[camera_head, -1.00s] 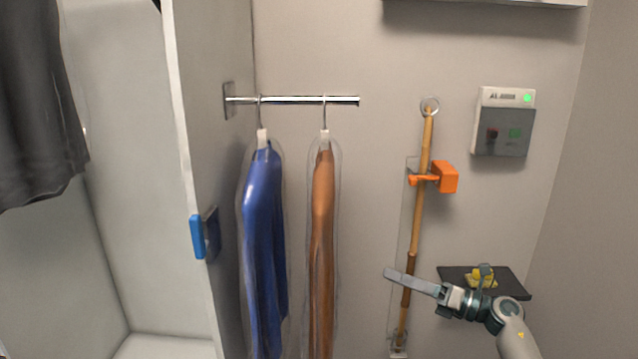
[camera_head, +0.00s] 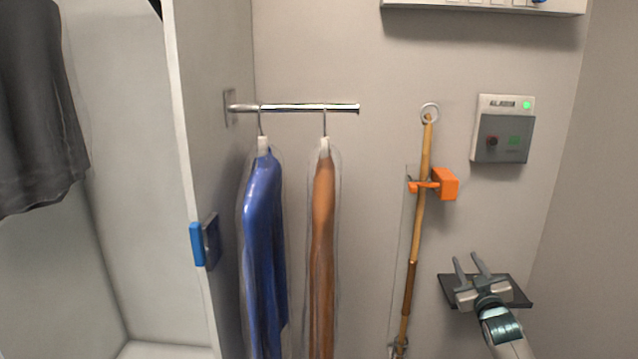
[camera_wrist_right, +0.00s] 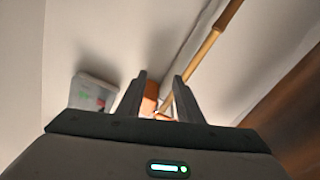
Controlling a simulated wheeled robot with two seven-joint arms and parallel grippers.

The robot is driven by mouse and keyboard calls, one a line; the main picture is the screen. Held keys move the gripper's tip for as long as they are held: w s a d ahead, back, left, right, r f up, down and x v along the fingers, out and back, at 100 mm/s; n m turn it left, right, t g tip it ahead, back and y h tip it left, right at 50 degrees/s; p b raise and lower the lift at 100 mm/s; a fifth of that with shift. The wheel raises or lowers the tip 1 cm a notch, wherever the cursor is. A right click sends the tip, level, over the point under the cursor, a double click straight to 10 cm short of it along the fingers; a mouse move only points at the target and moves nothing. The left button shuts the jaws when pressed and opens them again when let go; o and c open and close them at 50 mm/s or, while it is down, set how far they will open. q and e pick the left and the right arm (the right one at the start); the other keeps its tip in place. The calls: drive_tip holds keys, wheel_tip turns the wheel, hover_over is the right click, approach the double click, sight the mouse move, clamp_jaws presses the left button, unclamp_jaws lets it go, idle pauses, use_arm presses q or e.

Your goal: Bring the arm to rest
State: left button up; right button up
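My right gripper (camera_head: 468,266) is at the lower right in the head view, in front of a small dark shelf (camera_head: 518,292). Its two fingers are apart and point up, with nothing between them. In the right wrist view my right gripper (camera_wrist_right: 158,88) also shows its fingers spread and empty. Beyond them are the orange holder and the wooden pole. My left gripper is not in view.
A blue garment (camera_head: 263,250) and a brown garment (camera_head: 322,240) hang in clear covers on a rail (camera_head: 295,107). A wooden pole (camera_head: 420,220) stands by an orange holder (camera_head: 445,184). A control box (camera_head: 503,129) is on the wall. A cabinet panel has a blue handle (camera_head: 197,244).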

drive_tip(key=s+a+f+g+b, duration=0.15)
drive_tip(key=s+f, duration=0.45)
drive_tip(key=f, duration=0.9)
drive_tip(key=s+a+f+g+p, duration=0.1)
drive_tip(key=s+a+f+g, duration=0.15)
drive_tip(key=s+f, duration=0.75)
drive_tip(key=s+a+f+g+b, duration=0.1)
drive_tip(key=s+f+g, duration=0.2)
drive_tip(key=f, duration=1.6)
drive_tip(key=s+a+f+g, duration=0.3)
drive_tip(key=s+f+g, duration=0.1)
drive_tip(key=s+f, duration=1.6)
drive_tip(key=s+a+f+g, duration=0.2)
drive_tip(key=s+f, duration=0.2)
drive_tip(key=s, duration=0.9)
drive_tip(key=s+a+f+g+b, duration=0.1)
drive_tip(key=s+f, duration=0.3)
drive_tip(key=s, duration=1)
drive_tip(key=s+a+f+g+y+b, duration=0.1)
drive_tip(key=s+a+f+g, duration=0.2)
drive_tip(key=s, duration=1.1)
drive_tip(key=shift+s+a+f+m+g, duration=0.2)
drive_tip(key=shift+a+f+m+g, duration=0.15)
drive_tip(key=shift+f, duration=0.3)
